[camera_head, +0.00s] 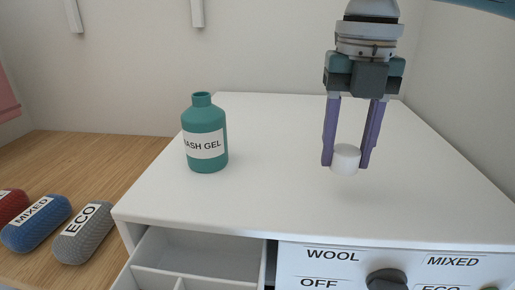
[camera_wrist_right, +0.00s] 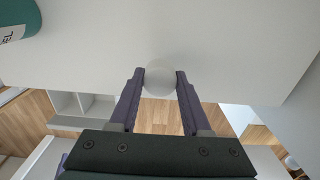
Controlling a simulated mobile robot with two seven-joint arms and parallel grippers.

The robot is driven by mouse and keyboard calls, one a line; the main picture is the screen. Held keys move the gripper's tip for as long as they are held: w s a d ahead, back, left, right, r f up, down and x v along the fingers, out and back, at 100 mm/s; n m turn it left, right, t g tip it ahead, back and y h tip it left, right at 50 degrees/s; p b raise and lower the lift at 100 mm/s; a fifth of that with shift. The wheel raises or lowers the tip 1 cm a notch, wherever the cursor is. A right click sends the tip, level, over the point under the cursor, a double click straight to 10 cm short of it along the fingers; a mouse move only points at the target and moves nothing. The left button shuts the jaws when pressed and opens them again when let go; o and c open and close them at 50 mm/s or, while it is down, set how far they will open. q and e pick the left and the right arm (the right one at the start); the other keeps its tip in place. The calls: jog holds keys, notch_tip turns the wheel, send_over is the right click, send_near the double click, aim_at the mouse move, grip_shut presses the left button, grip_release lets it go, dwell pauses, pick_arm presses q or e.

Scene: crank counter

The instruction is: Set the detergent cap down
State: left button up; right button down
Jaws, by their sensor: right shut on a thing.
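The detergent cap is a small white cylinder (camera_head: 345,159) held between the fingertips of my right gripper (camera_head: 346,160). It is above the right part of the white machine top (camera_head: 270,200), seemingly a little off the surface. In the right wrist view the cap (camera_wrist_right: 159,81) sits between the two purple fingers. The teal wash gel bottle (camera_head: 205,140) stands upright and open-necked on the top, left of the gripper; part of it shows in the wrist view (camera_wrist_right: 18,22). My left gripper is not in view.
An open drawer (camera_head: 200,256) with compartments juts out below the top's front edge. A dial (camera_head: 387,280) is on the front panel. Red, blue (camera_head: 36,223) and grey (camera_head: 84,232) labelled bundles lie on the wooden counter (camera_head: 90,155) at left. The top between bottle and gripper is clear.

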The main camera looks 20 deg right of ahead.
aim_at(338, 193)
jog(key=shift+f, duration=2.2)
jog(key=shift+f, duration=0.1)
jog(key=shift+c, duration=1.8)
grip_release()
notch_tip(338, 193, up, 12)
jog(key=shift+r, duration=0.15)
